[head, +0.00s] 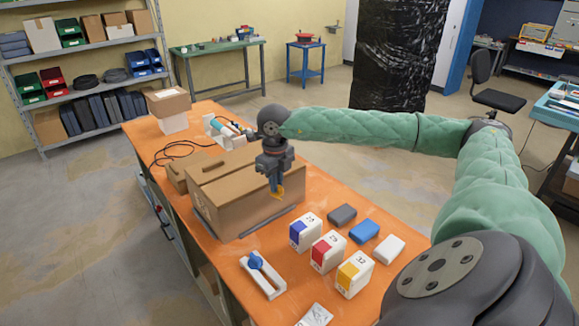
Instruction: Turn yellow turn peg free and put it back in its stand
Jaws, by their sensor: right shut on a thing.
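My right gripper (277,187) points down over the front right part of a large brown box (237,205). It is shut on the yellow turn peg (280,194), of which only a small yellow part shows below the fingers. The box and fingers hide where the peg ends, so I cannot tell whether it sits in a socket. My left gripper is not in view.
White blocks with blue (304,231), red (328,251) and yellow (354,274) labels stand right of the stand. Grey (342,215), blue (364,231) and white (388,249) blocks lie behind them. A cabled tool (222,128) lies behind the box.

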